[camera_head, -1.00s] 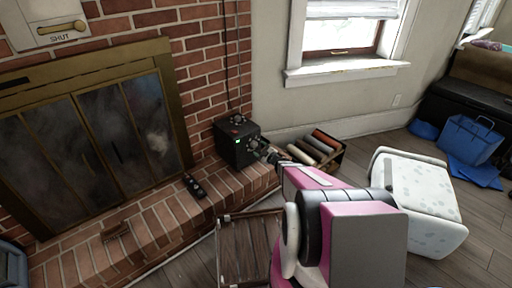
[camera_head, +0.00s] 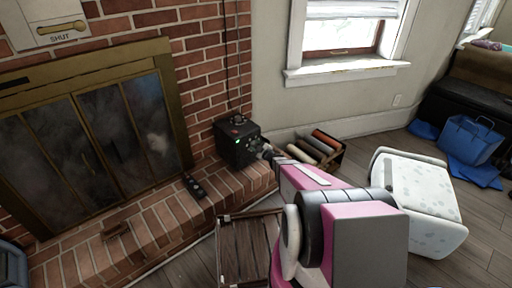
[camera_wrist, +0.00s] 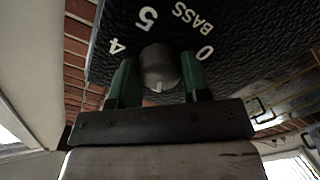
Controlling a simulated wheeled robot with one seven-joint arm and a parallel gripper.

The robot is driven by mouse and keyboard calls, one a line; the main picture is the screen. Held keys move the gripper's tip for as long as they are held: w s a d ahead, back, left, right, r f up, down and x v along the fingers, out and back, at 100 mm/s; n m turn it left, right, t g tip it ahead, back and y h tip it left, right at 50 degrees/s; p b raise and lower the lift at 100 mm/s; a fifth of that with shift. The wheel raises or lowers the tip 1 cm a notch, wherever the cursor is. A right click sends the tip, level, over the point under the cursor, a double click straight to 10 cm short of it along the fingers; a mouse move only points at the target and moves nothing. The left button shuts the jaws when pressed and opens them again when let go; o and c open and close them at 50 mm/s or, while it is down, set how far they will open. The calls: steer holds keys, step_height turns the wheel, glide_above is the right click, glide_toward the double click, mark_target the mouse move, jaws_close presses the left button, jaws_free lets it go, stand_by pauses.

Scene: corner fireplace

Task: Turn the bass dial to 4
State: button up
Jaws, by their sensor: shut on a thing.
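The bass dial (camera_wrist: 160,66) is a grey round knob on the black, rough-faced box, near the white word BASS and the numbers 5, 4 and 0. A small white mark shows on its lower edge in the wrist view, pointing toward my gripper's base and not at the 4. My gripper (camera_wrist: 159,72) has its two green fingers on either side of the knob, shut on it. In the head view the black box (camera_head: 234,150) with a green light stands on the brick hearth, and my gripper (camera_head: 264,152) meets its right-hand face. The dial is too small to make out there.
The brick hearth (camera_head: 160,222) runs before the glass-doored fireplace (camera_head: 90,130). A crate of rolls (camera_head: 325,147) stands right of the box. A white patterned stool (camera_head: 425,195) stands beside my arm.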

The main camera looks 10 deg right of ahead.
steer(key=shift+m, duration=0.4)
steer(key=m, duration=0.4)
steer(key=shift+m, duration=0.3)
steer(key=m, duration=1)
steer(key=shift+m, duration=0.4)
steer(key=m, duration=0.5)
steer(key=shift+s, duration=0.1)
steer(key=o, duration=0.9)
steer(key=shift+o, duration=0.2)
